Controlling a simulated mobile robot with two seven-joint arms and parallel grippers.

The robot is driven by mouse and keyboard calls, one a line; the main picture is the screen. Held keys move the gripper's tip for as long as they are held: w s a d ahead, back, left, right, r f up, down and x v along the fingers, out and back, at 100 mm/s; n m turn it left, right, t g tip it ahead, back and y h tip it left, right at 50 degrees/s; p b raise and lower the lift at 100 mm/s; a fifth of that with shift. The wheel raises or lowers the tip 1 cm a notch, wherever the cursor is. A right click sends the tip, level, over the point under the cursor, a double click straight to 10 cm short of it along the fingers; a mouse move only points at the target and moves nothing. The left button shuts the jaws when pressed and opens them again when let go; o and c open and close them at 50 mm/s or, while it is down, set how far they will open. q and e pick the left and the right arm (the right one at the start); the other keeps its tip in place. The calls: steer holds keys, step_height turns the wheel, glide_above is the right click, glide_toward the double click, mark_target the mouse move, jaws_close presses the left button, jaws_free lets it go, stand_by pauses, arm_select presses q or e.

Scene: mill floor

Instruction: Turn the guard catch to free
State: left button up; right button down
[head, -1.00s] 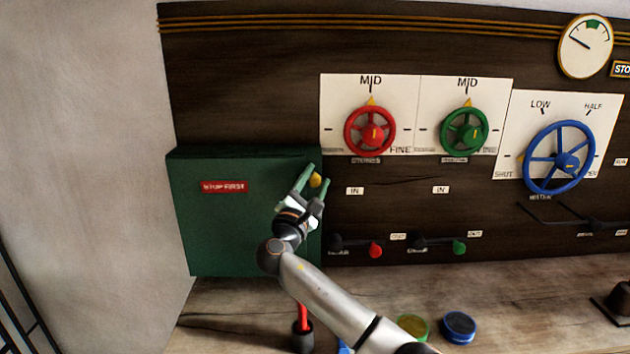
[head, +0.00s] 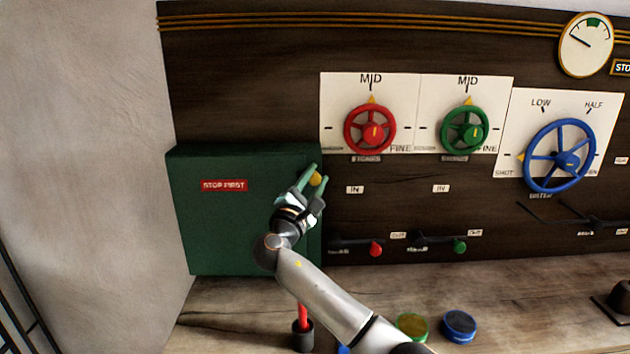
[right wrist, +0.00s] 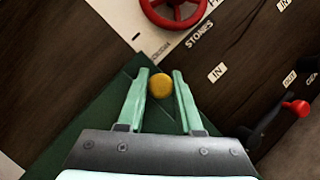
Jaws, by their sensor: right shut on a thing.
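The guard is a dark green box (head: 225,235) with a red "STOP FIRST" label (head: 224,185), at the left of the panel. The guard catch, a yellow knob (head: 316,180), sits at the box's upper right edge. My right gripper (head: 313,178) is shut on the knob, its green fingers on either side. The right wrist view shows the yellow knob (right wrist: 160,86) between the two fingertips (right wrist: 161,75). The rest of the catch is hidden or too small to tell. My left gripper is not in view.
Red (head: 370,130), green (head: 465,130) and blue (head: 560,157) handwheels are on the panel to the right. Levers with red (head: 376,249) and green (head: 460,246) knobs are below.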

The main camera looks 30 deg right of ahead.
steer(key=m, duration=0.1)
steer(key=m+g, duration=0.1)
steer(key=shift+f+m+b, duration=0.2)
steer(key=shift+m+b, duration=0.1)
steer(key=shift+b, duration=0.05)
steer(key=shift+m+g+y, duration=0.3)
steer(key=shift+m+g, duration=0.3)
steer(key=shift+m, duration=0.3)
steer(key=m+y, duration=0.1)
steer(key=m, duration=0.2)
steer(key=shift+r+g, duration=0.1)
steer(key=shift+g, duration=0.3)
steer(key=m+y+p, duration=0.2)
steer(key=m+y, duration=0.1)
steer(key=m, duration=0.1)
steer(key=shift+m+p, duration=0.3)
steer(key=shift+p, duration=0.05)
steer(key=shift+m+y+p, duration=1)
steer(key=shift+m+p, duration=0.05)
steer(key=shift+m, duration=0.35)
steer(key=c, duration=0.9)
jaws_free()
steer(key=shift+o, duration=0.2)
